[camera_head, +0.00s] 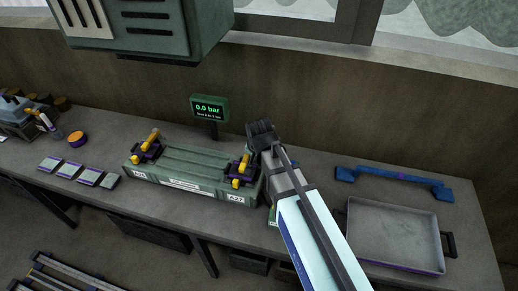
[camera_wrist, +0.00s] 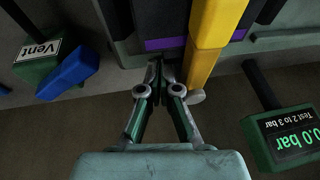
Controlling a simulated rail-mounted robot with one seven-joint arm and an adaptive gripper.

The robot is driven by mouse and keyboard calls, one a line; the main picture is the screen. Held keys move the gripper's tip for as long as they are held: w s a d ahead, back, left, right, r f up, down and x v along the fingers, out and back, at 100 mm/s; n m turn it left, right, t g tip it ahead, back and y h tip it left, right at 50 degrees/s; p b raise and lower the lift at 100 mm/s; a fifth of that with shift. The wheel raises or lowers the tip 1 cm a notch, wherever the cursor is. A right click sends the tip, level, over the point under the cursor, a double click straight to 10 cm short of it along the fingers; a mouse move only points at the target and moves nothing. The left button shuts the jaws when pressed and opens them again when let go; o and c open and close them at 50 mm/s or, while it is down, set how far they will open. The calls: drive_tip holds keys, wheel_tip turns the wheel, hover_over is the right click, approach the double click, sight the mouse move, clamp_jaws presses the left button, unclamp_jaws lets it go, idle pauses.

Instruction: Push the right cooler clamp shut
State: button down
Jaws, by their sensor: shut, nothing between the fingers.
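The green cooler (camera_head: 190,163) lies on the bench with a dark clamp at each end. The right clamp (camera_head: 240,171) has a yellow handle, partly beside my wrist in the head view. In the wrist view this yellow handle (camera_wrist: 207,45) runs down the picture just right of my fingertips, with the dark clamp body and a purple strip (camera_wrist: 165,43) behind. My gripper (camera_wrist: 160,68) is shut and empty, close beside the handle; I cannot tell whether they touch. The left clamp (camera_head: 147,149) also has a yellow handle. The right clamp's exact closure is unclear.
A pressure display (camera_head: 209,108) reading 0.0 bar stands behind the cooler. A green part labelled Vent with a blue lever (camera_wrist: 68,74) is near my gripper. A grey tray (camera_head: 394,232) and blue bar (camera_head: 395,176) lie to the right. A green cabinet (camera_head: 140,28) hangs above.

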sight(258, 183)
drive_tip(key=s+g, duration=0.1)
drive_tip(key=s, duration=0.2)
drive_tip(key=s+d+g, duration=0.1)
drive_tip(key=s, duration=0.2)
drive_tip(key=s+g+h, duration=0.1)
drive_tip(key=s+g, duration=0.1)
drive_tip(key=s, duration=0.1)
drive_tip(key=shift+s+d, duration=0.15)
drive_tip(key=shift+d, duration=0.15)
drive_tip(key=s+r, duration=0.1)
drive_tip(key=r+p, duration=0.1)
drive_tip(key=shift+s+a+r+p, duration=0.3)
drive_tip(key=shift+s+r, duration=0.05)
drive_tip(key=shift+s, duration=0.05)
drive_tip(key=shift+w+a+r, duration=0.15)
drive_tip(key=shift+r, duration=0.2)
drive_tip(key=shift+w+p, duration=0.45)
drive_tip(key=shift+w, duration=0.15)
drive_tip(key=shift+s+r+p, duration=0.15)
drive_tip(key=shift+r+p, duration=0.3)
drive_tip(key=shift+r, duration=0.5)
drive_tip(key=shift+w+d, duration=0.2)
drive_tip(key=shift+w, duration=0.05)
drive_tip(key=shift+w, duration=0.25)
